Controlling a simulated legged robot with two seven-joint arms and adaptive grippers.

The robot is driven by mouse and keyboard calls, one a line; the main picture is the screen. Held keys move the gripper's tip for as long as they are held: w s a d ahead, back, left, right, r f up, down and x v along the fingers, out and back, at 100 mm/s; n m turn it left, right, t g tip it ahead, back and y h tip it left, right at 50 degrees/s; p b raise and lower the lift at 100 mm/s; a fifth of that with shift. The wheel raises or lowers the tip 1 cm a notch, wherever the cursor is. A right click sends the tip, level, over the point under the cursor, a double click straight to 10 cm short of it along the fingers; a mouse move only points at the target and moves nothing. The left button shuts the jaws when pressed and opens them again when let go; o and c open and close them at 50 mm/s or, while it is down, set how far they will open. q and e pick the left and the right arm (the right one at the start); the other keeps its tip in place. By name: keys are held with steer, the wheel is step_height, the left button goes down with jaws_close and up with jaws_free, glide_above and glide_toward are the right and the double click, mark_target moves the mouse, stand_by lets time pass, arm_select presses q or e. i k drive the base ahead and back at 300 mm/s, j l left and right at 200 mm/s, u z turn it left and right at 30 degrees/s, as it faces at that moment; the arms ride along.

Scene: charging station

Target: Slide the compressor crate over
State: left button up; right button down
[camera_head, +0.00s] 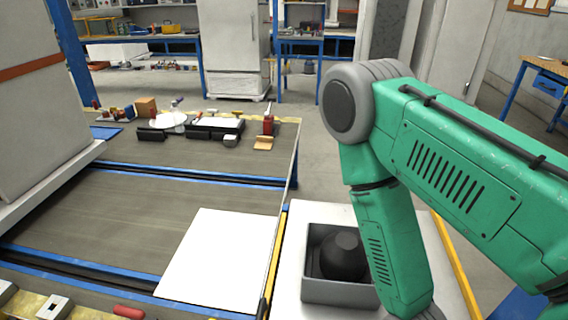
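The compressor crate is a grey open box (340,292) near the bottom middle of the head view. A dark rounded object, likely the compressor (343,257), sits inside it. The crate stands on a pale surface (290,285). My green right arm comes in from the right and bends down at the crate's right side, hiding part of it. The arm's lower end leaves the picture at the bottom edge, so my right gripper is out of view. Whether the arm touches the crate I cannot tell. My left arm and gripper do not show.
A white flat panel (219,260) lies left of the crate, on a dark workbench (130,215) with blue rails. A yellow edge (274,262) runs between panel and crate. Small tools and boxes (200,125) stand at the bench's far end. A large pale cabinet (40,110) stands at left.

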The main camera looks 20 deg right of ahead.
mark_target(336, 271)
steer(key=z, duration=1.25)
